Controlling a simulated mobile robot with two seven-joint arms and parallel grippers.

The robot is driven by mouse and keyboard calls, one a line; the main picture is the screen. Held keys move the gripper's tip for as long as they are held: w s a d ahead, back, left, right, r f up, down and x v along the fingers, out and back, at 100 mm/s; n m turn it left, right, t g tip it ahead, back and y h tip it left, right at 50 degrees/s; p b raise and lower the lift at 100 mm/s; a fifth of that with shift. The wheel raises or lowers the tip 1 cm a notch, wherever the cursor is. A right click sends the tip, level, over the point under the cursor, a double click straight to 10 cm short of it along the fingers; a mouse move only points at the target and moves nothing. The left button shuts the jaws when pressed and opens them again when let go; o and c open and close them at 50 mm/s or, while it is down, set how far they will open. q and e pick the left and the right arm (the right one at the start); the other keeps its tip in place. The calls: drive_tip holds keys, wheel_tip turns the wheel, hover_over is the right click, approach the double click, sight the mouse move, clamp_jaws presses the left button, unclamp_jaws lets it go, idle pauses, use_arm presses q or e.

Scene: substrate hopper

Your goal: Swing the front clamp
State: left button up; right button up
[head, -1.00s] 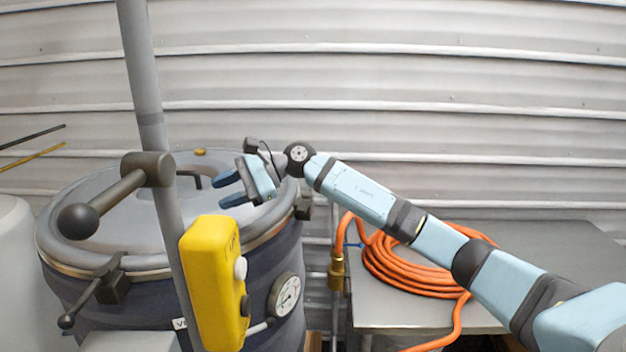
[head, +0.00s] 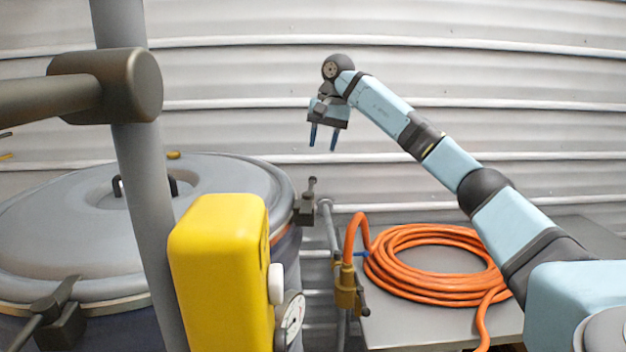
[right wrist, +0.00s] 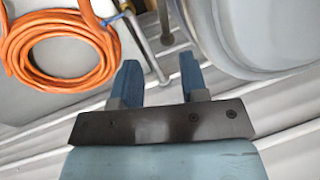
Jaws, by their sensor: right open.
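The hopper's round grey lid (head: 225,205) fills the lower left of the head view. A dark front clamp (head: 60,318) grips its near rim, its lever running to the bottom left edge and cut off there. A second dark clamp (head: 306,208) sits on the rim's right side with its handle upright. My right gripper (head: 323,145) is open and empty, fingers down, in the air behind and right of the lid, apart from both clamps. Its fingers also show in the right wrist view (right wrist: 160,65). My left gripper is out of view.
A grey post (head: 145,210), a dark horizontal bar (head: 105,85) and a yellow control box (head: 218,270) stand in front of the hopper. An orange hose coil (head: 425,240) lies on the metal table (head: 400,335) at right. A ribbed wall (head: 480,60) closes the back.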

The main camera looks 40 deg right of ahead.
sight(312, 183)
drive_tip(key=f, duration=0.3)
drive_tip(key=w+a+f, duration=0.1)
drive_tip(key=f, duration=0.2)
drive_tip(key=w+f, duration=0.1)
drive_tip(key=f, duration=0.2)
drive_tip(key=shift+a+f+p, duration=0.1)
drive_tip(key=shift+a+p, duration=0.05)
drive_tip(key=shift+p, duration=0.2)
drive_tip(key=shift+w+f, duration=0.2)
drive_tip(key=shift+f, duration=0.25)
drive_tip(key=shift+s+r, duration=0.1)
drive_tip(key=shift+c, duration=0.4)
clamp_jaws()
